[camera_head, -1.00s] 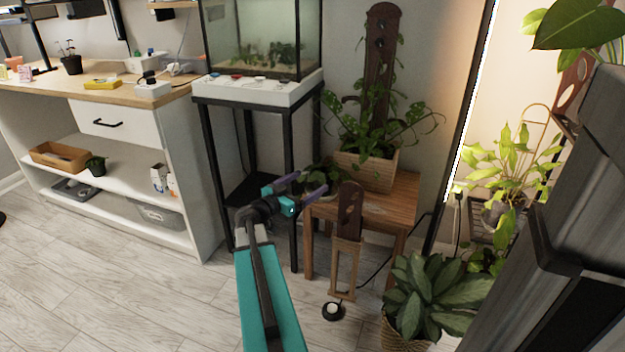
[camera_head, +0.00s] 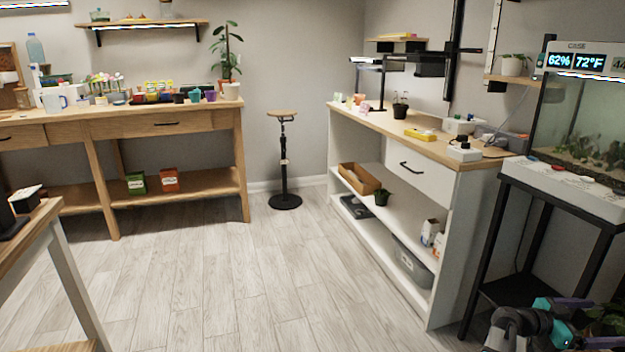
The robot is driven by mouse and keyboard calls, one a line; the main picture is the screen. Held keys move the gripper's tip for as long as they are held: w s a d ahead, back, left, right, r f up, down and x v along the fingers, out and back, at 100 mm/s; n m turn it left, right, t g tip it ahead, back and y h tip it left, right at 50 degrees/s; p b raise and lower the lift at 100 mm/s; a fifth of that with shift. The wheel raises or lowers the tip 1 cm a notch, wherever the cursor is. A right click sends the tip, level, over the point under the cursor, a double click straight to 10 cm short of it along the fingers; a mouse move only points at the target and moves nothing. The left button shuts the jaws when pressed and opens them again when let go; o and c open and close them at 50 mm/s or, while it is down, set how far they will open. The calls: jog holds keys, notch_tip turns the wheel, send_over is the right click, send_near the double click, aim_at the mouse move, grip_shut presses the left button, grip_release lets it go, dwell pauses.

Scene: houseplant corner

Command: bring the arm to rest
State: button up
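My gripper (camera_head: 590,322) is at the bottom right corner of the head view, partly cut off by the frame edge. Its two purple fingers stand apart, and I see nothing held between them. It is in front of the black stand (camera_head: 488,262) under the glass tank (camera_head: 588,140). Leaves of a dark green plant (camera_head: 612,322) show right behind the fingers. Most of my arm is out of view.
A white shelf unit (camera_head: 440,270) stands left of the black stand. A round stool (camera_head: 284,160) stands at the back. The middle floor is clear.

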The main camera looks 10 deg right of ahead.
notch_tip(320, 180, up, 9)
jog(key=p, duration=0.8)
jog(key=shift+p, duration=0.3)
jog(key=shift+r+p, duration=0.35)
